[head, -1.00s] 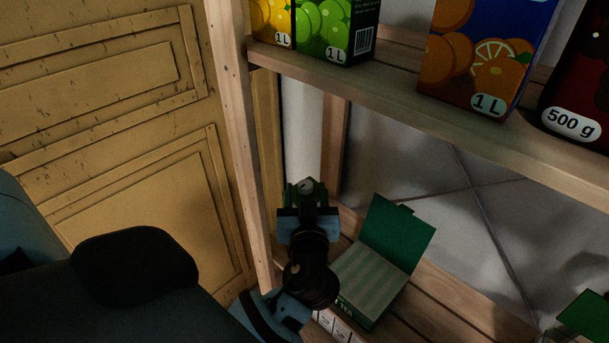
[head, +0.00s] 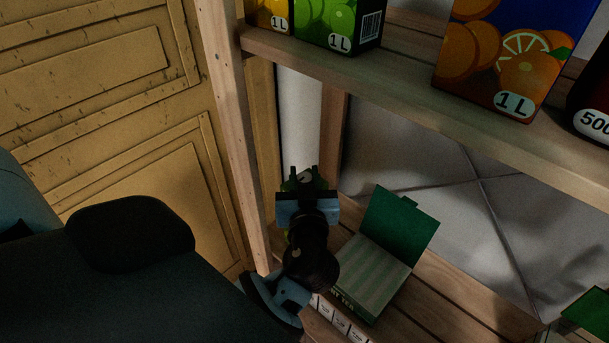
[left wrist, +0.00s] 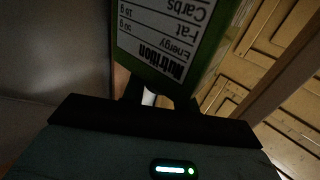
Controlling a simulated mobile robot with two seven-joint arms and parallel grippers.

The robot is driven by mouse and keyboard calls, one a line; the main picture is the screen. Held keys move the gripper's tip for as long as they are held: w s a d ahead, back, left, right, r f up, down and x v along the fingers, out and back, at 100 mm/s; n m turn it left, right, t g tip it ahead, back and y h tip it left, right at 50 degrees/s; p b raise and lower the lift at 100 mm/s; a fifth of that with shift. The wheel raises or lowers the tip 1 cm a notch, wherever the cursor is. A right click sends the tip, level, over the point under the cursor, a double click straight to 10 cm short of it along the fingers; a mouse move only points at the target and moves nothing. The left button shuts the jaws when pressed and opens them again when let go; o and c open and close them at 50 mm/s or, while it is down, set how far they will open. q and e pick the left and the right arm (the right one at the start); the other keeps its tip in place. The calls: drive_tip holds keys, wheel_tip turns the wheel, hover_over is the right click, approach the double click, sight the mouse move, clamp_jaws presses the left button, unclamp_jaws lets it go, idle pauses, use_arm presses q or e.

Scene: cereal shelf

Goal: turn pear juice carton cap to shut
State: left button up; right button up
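The pear juice carton (left wrist: 180,30) is green with a white nutrition label, close up in the left wrist view. In the head view it stands on the lower shelf by the post, mostly hidden behind my left gripper (head: 304,178). A whitish cap (left wrist: 149,97) shows between the gripper's two dark fingers; the cap also shows between the fingertips in the head view. The fingers stand apart, one on each side of the cap, and look open. Contact with the cap cannot be made out. My right gripper is out of view.
An open green tea box (head: 372,275) stands on the lower shelf, right of my gripper. The upper shelf (head: 420,92) holds a lime carton (head: 338,20) and an orange carton (head: 500,60). A wooden post (head: 232,130) and yellow panelled wood (head: 100,110) are at the left.

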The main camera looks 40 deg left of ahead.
use_arm(q)
drive_tip(key=c, duration=0.5)
drive_tip(key=shift+m+t+h, duration=0.8)
drive_tip(key=shift+h, duration=0.2)
drive_tip(key=o, duration=1)
